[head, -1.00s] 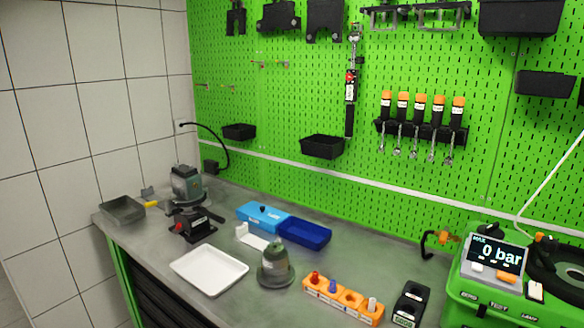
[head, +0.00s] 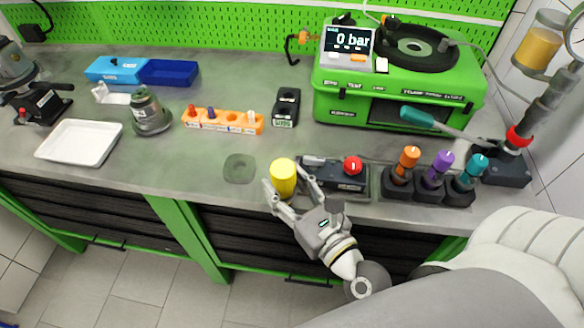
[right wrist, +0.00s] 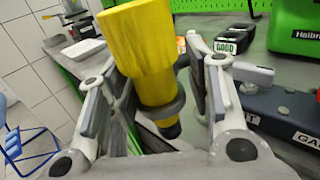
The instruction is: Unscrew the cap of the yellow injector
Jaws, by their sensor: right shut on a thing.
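The yellow injector (head: 283,179) is at the front edge of the bench in the head view, with its yellow end up. My right gripper (head: 289,190) is shut on it, one finger on each side. In the right wrist view the yellow body (right wrist: 145,50) stands slightly tilted between the fingers of my right gripper (right wrist: 160,95). I cannot tell which part is the cap. My left gripper is out of view.
A black device with a red knob (head: 353,166) stands just right of the injector. Orange, purple and teal-topped pieces (head: 436,168) stand farther right. Behind are the green test bench (head: 340,108) and an orange rack (head: 240,121). A white tray (head: 80,142) lies at left.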

